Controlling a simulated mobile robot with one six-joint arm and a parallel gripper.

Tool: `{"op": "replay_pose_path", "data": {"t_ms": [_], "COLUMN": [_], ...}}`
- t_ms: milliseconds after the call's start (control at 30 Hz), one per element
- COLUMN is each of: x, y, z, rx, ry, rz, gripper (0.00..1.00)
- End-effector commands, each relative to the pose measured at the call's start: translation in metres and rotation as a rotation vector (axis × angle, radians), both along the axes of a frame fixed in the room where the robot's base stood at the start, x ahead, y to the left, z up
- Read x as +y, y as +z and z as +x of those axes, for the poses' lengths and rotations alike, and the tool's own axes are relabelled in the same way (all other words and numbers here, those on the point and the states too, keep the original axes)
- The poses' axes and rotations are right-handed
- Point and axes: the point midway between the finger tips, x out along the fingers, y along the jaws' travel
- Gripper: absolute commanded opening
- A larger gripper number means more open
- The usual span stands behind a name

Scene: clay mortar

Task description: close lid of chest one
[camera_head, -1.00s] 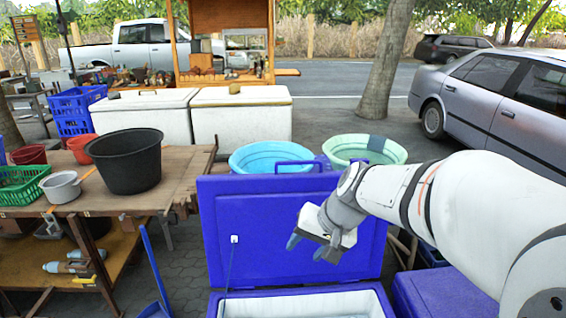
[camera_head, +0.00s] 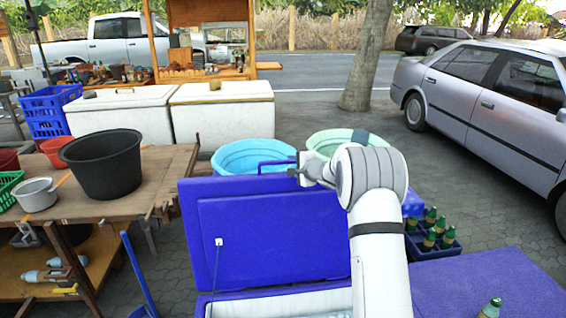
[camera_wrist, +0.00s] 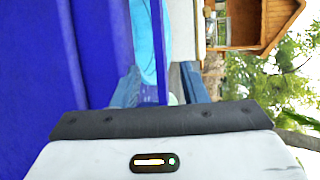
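The blue chest (camera_head: 230,304) stands open in front of me with its white inside showing. Its blue lid (camera_head: 285,240) is raised upright, with a blue bar handle (camera_head: 277,162) on the top edge. My gripper (camera_head: 294,172) is at the right end of this handle, at the lid's top edge. In the wrist view my gripper (camera_wrist: 160,88) has its two bluish fingers apart. The lid (camera_wrist: 100,50) fills the left side, and a blue bar (camera_wrist: 160,50), likely the handle, runs between the fingers. I cannot tell whether they touch it.
A wooden table (camera_head: 120,190) with a black tub (camera_head: 103,165) stands left. Light blue (camera_head: 243,154) and green (camera_head: 335,138) basins are behind the lid. A bottle crate (camera_head: 432,244) and another blue chest top (camera_head: 480,285) are at right. White chests (camera_head: 222,115) stand farther back.

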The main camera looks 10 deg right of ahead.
Motion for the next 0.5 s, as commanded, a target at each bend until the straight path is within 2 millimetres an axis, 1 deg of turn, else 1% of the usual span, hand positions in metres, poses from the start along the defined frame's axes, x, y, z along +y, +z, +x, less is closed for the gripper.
{"op": "replay_pose_path", "data": {"t_ms": [167,300,500], "x": [0.012,0.022,0.033], "y": [-0.004,-0.009,-0.017], "z": [0.016,0.035,0.056], "rx": [0.001,0.001,0.001], "ry": [0.006,0.008,0.011], "rz": [0.002,0.001,0.002], "gripper": [0.39,0.39,0.39]}}
